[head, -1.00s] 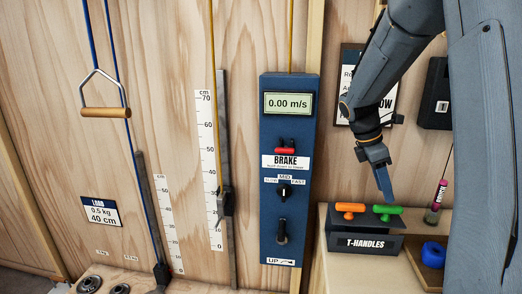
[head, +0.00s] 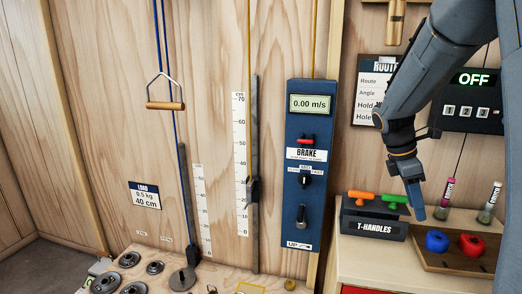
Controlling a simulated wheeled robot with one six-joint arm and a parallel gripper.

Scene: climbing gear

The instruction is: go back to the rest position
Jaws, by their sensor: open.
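My gripper (head: 413,190) hangs at the end of my arm in the right half of the head view, pointing down. It is beside the green T-handle (head: 394,199), and its fingers overlap the right end of the T-handle box in the picture. Its jaws are seen nearly edge-on, and nothing shows between them. The orange T-handle (head: 361,195) and the green one sit in the dark box (head: 374,228) labelled T-HANDLES.
The blue brake panel (head: 306,160) is on the wall at left. Weight discs (head: 130,259) lie lower left.

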